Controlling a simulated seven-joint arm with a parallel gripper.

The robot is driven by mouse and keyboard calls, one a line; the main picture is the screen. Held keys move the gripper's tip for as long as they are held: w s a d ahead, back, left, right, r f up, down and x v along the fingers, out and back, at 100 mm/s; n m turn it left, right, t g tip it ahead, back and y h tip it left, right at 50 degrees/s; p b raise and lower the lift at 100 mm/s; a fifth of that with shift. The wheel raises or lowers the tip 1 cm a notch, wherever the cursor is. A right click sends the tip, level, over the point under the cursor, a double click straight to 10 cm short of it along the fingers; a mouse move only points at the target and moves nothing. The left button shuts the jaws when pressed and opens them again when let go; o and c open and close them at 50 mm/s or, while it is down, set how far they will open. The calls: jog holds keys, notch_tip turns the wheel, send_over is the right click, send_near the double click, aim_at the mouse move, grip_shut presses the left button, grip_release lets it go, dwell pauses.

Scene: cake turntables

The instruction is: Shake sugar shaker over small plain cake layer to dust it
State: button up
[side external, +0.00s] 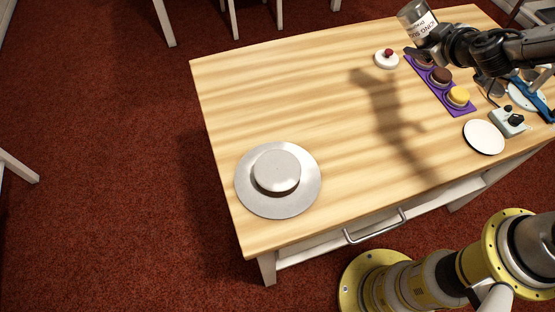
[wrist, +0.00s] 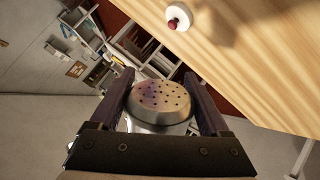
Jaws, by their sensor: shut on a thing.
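The sugar shaker (side external: 418,24), a silvery can with a white label reading icing sugar, is held tilted in the air above the far right of the table. My gripper (side external: 432,42) is shut around it. In the wrist view the shaker's holed metal lid (wrist: 163,96) shows between the two fingers of my gripper (wrist: 160,82). Small round cake layers stand on a purple mat (side external: 447,88), including a yellow one (side external: 457,96) and a dark brown one (side external: 440,76). A pale grey round piece (side external: 277,170) sits on a wide silver disc (side external: 262,208) at the table's near left.
A small white cake with a red cherry (side external: 387,59) stands left of the mat; it also shows in the wrist view (wrist: 179,17). A white plate (side external: 484,137) and a pale green box (side external: 508,121) lie at the right. The middle of the table (side external: 320,100) is clear.

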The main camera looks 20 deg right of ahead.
aim_at(434, 20)
jog(key=shift+r, duration=0.1)
jog(key=n+g+h, duration=0.1)
jog(key=g, duration=0.1)
jog(key=r+n+g+h, duration=0.1)
jog(key=g, duration=0.1)
jog(key=shift+w+n+h, duration=0.1)
jog(key=shift+n+h, duration=0.2)
jog(key=shift+n, duration=0.1)
jog(key=n+g+h, duration=0.1)
jog(key=g+h, duration=0.1)
jog(key=r+n+g+h, duration=0.1)
jog(key=g, duration=0.1)
jog(key=shift+a+r+n+h, duration=0.1)
jog(key=shift+r+n+h, duration=0.05)
jog(key=shift+n+h, duration=0.25)
jog(key=n+g+h, duration=0.1)
jog(key=r+n+g+h, duration=0.1)
jog(key=h, duration=0.1)
jog(key=shift+n+g, duration=0.3)
jog(key=shift+g, duration=0.1)
jog(key=n+h, duration=0.1)
jog(key=n+g+h, duration=0.1)
jog(key=shift+r+h, duration=0.35)
jog(key=shift+h, duration=0.05)
jog(key=shift+r+n+h, duration=0.25)
jog(key=shift+n+h, duration=0.3)
jog(key=shift+h, duration=0.05)
jog(key=shift+r+n+h, duration=0.2)
jog(key=shift+n+h, duration=0.35)
jog(key=shift+h, duration=0.05)
